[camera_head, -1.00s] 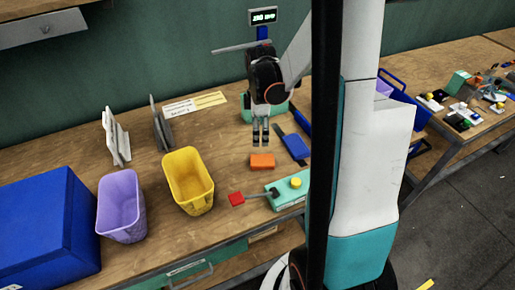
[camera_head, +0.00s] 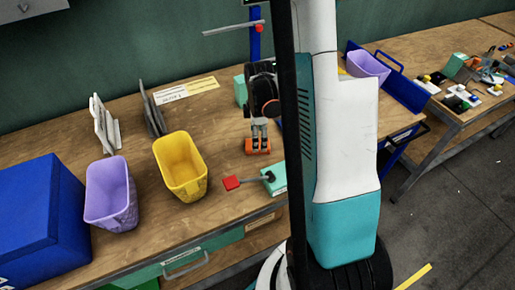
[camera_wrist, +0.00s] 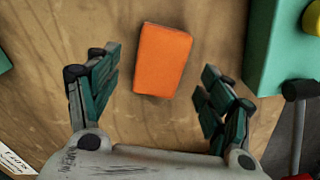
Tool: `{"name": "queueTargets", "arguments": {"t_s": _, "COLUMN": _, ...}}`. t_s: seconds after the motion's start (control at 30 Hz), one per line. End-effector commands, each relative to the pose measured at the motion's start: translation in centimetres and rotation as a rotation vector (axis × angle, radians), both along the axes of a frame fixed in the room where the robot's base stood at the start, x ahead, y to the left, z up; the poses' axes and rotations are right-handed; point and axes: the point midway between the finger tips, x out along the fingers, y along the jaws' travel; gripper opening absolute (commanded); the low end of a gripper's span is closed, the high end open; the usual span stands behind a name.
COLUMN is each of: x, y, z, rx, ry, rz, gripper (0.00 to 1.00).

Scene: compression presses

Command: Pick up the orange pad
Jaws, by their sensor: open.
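The orange pad (camera_wrist: 163,60) lies on the wooden bench, seen from above in the wrist view between and slightly beyond my fingertips. It also shows in the head view (camera_head: 257,147), directly at my gripper's fingers. My gripper (camera_head: 260,139) points down at the pad, and its fingers cover part of it. In the wrist view my gripper (camera_wrist: 158,75) is open, with one finger on each side of the pad. Clear gaps of bare wood show between the pad and both fingers. I cannot tell the exact height of the fingertips above the bench.
A yellow bin (camera_head: 181,168), a purple bin (camera_head: 110,196) and a blue box (camera_head: 35,215) stand to the left. Bare bench (camera_head: 228,130) lies left of my gripper.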

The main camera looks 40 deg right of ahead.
Motion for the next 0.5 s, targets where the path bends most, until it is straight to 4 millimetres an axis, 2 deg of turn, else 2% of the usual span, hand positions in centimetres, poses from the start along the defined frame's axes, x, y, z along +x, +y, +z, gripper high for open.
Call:
{"name": "queueTargets", "arguments": {"t_s": 0.03, "x": -0.2, "y": -0.2, "z": -1.2, "rx": 0.0, "ry": 0.0, "rz": -0.001, "gripper": 0.73}}
{"name": "queueTargets", "arguments": {"t_s": 0.17, "x": -0.1, "y": -0.1, "z": -2.8, "rx": 0.0, "ry": 0.0, "rz": 0.0, "gripper": 0.73}}
{"name": "queueTargets", "arguments": {"t_s": 0.4, "x": -0.2, "y": -0.1, "z": -3.0, "rx": 0.0, "ry": 0.0, "rz": 0.0, "gripper": 0.73}}
{"name": "queueTargets", "arguments": {"t_s": 0.43, "x": -0.2, "y": -0.1, "z": -3.0, "rx": 0.0, "ry": 0.0, "rz": 0.0, "gripper": 0.71}}
{"name": "queueTargets", "arguments": {"t_s": 0.5, "x": -0.2, "y": -0.1, "z": -3.0, "rx": 0.0, "ry": 0.0, "rz": 0.0, "gripper": 0.56}}
